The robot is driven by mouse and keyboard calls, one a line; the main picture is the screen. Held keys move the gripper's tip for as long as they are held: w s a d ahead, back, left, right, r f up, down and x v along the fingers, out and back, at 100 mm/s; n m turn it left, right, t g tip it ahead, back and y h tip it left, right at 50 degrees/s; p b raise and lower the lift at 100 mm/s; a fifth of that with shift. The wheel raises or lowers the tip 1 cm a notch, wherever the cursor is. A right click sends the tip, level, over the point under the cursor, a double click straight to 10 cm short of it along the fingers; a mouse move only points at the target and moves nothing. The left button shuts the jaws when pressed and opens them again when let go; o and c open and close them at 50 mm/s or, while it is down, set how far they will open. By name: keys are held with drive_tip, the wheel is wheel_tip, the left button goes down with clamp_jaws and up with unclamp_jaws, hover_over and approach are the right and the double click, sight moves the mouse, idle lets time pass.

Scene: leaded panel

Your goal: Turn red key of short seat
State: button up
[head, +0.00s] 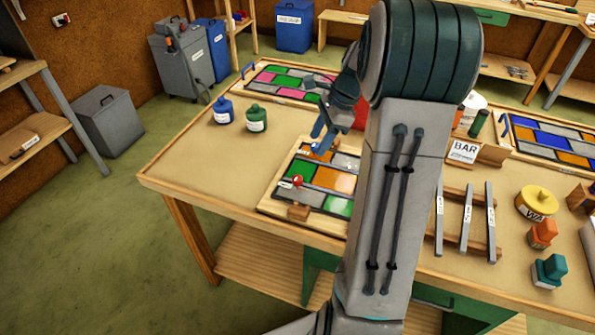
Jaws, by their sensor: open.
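A small red key (297,181) shows at the left front part of a leaded panel (340,206) with green, orange and white panes. The panel lies in a pale wooden frame (275,208) on the table. A wooden block (298,212) sits at the frame's front edge, close to the red key. A small blue piece (315,147) shows near the panel's back edge. My gripper (322,138) is open above the back of the panel, behind the red key and apart from it. My arm hides the panel's right side.
A blue jar (223,110) and a green jar (256,118) stand at the back left. Another glass panel (285,82) lies behind. Metal bars (467,216) on a wooden rack, a BAR sign (464,151) and a yellow tin (536,203) are right.

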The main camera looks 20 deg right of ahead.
sight(298, 177)
drive_tip(key=p+x, duration=0.1)
drive_tip(key=x, duration=1.2)
drive_tip(key=shift+w+a+f, duration=0.1)
drive_tip(key=shift+a+f, duration=0.1)
drive_tip(key=shift+f, duration=0.05)
drive_tip(key=c, duration=1)
